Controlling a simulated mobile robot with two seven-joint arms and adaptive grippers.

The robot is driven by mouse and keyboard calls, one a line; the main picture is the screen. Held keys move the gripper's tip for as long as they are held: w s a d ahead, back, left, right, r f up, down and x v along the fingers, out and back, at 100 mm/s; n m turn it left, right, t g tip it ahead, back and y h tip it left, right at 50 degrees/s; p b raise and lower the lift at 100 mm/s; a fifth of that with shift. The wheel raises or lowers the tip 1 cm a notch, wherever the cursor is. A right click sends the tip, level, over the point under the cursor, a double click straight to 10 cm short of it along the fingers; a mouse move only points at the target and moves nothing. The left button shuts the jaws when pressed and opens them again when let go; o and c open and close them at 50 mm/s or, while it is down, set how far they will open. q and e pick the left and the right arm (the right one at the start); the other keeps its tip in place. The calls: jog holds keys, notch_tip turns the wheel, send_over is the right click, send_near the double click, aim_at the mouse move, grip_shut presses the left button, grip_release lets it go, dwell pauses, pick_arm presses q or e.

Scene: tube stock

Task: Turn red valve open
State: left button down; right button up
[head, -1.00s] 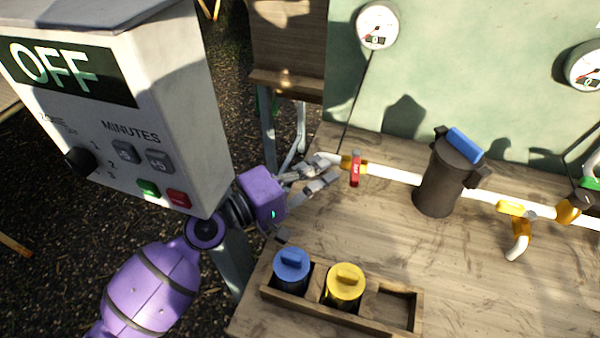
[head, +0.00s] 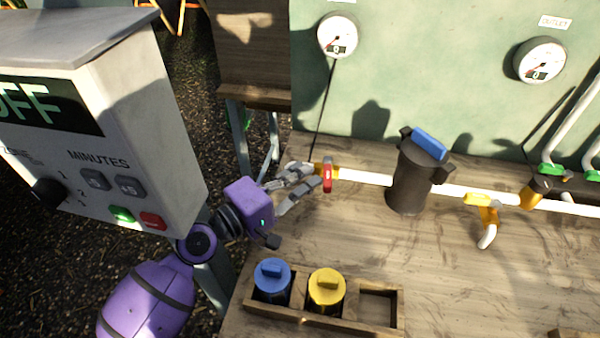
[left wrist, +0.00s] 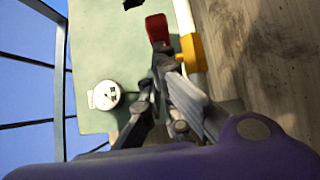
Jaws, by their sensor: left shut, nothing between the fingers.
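The red valve handle (head: 327,175) sits on a yellow valve body (head: 318,170) at the left end of the white pipe. In the head view the handle stands across the pipe. My left gripper (head: 316,174) comes in from the left, with its fingertips right beside the handle; I cannot tell if they touch it. Its fingers are shut with nothing between them. In the left wrist view the red handle (left wrist: 157,28) shows just beyond the fingertips, with the yellow valve body (left wrist: 191,52) on the white pipe beside it. My right gripper is not in view.
A black filter housing (head: 415,175) stands on the pipe, right of the valve. A second valve with a yellow handle (head: 482,200) is further right. A wooden rack (head: 377,306) holds blue-capped and yellow-capped canisters in front. A timer box (head: 150,130) stands close to my left arm.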

aim_at(329, 183)
pick_arm(q)
jog(key=shift+s+d, duration=0.25)
jog(key=shift+d, duration=0.05)
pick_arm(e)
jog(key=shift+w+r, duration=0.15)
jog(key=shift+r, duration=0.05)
pick_arm(q)
jog(key=shift+s+d+p, duration=0.3)
jog(key=shift+d, duration=0.45)
jog(key=shift+s+d+p, duration=0.3)
jog(key=shift+d+p, duration=0.05)
jog(key=shift+d, duration=0.45)
jog(key=shift+s+d+p, duration=0.3)
jog(key=shift+d, duration=0.45)
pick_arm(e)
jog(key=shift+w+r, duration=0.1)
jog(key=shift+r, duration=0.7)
pick_arm(q)
jog(key=shift+d, duration=0.15)
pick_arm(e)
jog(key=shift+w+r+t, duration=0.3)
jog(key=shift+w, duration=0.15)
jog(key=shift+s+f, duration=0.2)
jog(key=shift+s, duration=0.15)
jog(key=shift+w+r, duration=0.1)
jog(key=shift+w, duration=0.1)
